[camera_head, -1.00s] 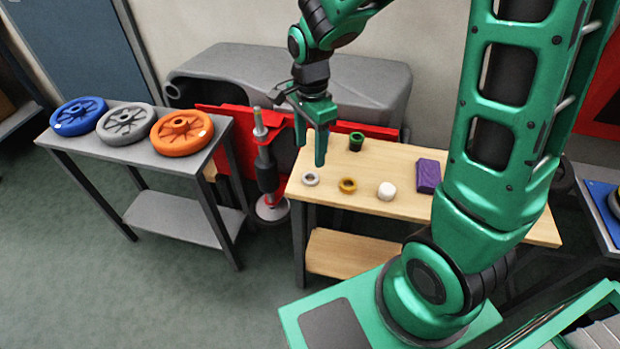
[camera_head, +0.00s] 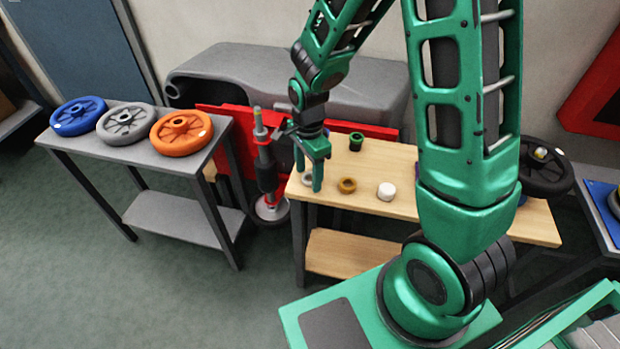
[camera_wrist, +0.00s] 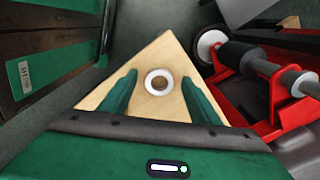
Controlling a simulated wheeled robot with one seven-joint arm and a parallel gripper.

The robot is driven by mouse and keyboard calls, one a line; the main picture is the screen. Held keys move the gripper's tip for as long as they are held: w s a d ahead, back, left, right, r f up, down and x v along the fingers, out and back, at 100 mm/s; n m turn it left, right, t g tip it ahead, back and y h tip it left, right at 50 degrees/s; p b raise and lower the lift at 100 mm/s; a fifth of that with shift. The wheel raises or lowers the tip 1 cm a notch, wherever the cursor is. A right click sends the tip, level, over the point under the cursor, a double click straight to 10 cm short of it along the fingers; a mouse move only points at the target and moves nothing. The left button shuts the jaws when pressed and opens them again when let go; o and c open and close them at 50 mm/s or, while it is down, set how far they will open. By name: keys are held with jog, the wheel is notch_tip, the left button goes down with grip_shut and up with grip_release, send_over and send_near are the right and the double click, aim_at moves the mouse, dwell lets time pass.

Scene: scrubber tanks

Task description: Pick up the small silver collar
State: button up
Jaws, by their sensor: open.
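The small silver collar (camera_head: 307,180) lies on the light wooden table, near its front left corner. In the head view it is partly hidden behind a finger of my gripper (camera_head: 310,178). In the wrist view the collar (camera_wrist: 159,82) is a pale ring lying flat, with wood showing through its hole. My gripper (camera_wrist: 158,92) is open, and its two green fingers appear on either side of the collar. The collar sits between them in the picture, slightly toward the far side. Whether the fingertips are level with it or above it, I cannot tell.
A brass ring (camera_head: 347,185), a white round piece (camera_head: 386,191) and a dark green cup (camera_head: 356,141) stand on the wooden table (camera_head: 400,160). A red frame with an upright shaft (camera_head: 263,165) is just left of the table. A grey bench (camera_head: 150,158) holds several wheels.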

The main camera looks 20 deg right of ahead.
jog(key=shift+f, duration=0.1)
jog(key=c, duration=1.2)
